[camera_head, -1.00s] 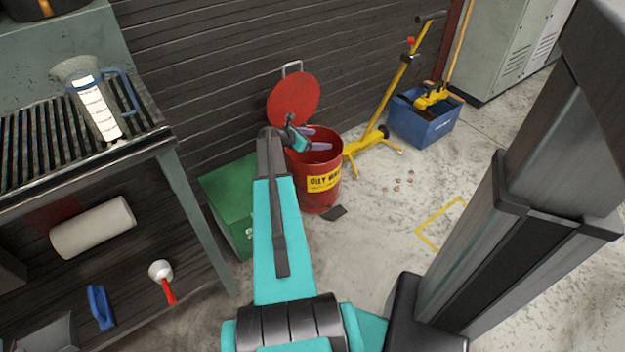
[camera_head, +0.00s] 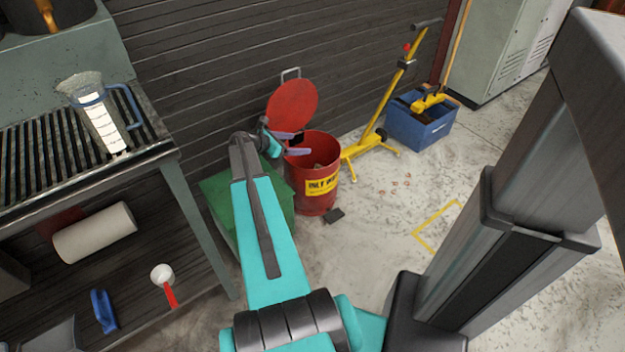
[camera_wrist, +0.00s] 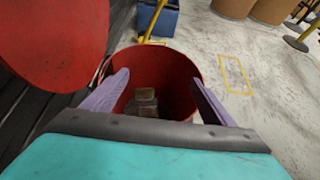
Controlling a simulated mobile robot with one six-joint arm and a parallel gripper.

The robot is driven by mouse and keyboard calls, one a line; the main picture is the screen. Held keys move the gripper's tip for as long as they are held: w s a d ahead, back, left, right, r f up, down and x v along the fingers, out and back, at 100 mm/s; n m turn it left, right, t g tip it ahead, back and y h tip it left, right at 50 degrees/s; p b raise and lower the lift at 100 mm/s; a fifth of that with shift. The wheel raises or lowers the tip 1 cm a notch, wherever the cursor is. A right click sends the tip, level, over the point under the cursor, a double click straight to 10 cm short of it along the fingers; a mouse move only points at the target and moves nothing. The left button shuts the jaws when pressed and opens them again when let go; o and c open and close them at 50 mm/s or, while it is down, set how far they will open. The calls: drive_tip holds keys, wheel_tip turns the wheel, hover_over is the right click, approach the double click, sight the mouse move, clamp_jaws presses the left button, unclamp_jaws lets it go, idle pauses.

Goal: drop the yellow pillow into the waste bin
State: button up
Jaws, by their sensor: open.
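The red waste bin (camera_head: 312,196) stands on the floor by the dark wall, its round lid (camera_head: 291,105) raised behind it. My gripper (camera_head: 303,143) is open and empty at the bin's upper left rim. In the wrist view, my gripper (camera_wrist: 160,82) has its two fingers spread apart over the bin (camera_wrist: 180,62). Brownish, blocky items (camera_wrist: 146,100) lie in the shadow inside the bin. I cannot tell whether the yellow pillow is one of them, and I see it nowhere else.
A green box (camera_head: 222,195) stands left of the bin. A rack table (camera_head: 165,165) with a jug (camera_head: 100,115) is at the left. A yellow stand (camera_head: 375,125) and a blue crate (camera_head: 425,122) are to the right. The floor right of the bin is mostly clear.

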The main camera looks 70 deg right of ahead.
drive_tip(key=shift+v, duration=1.25)
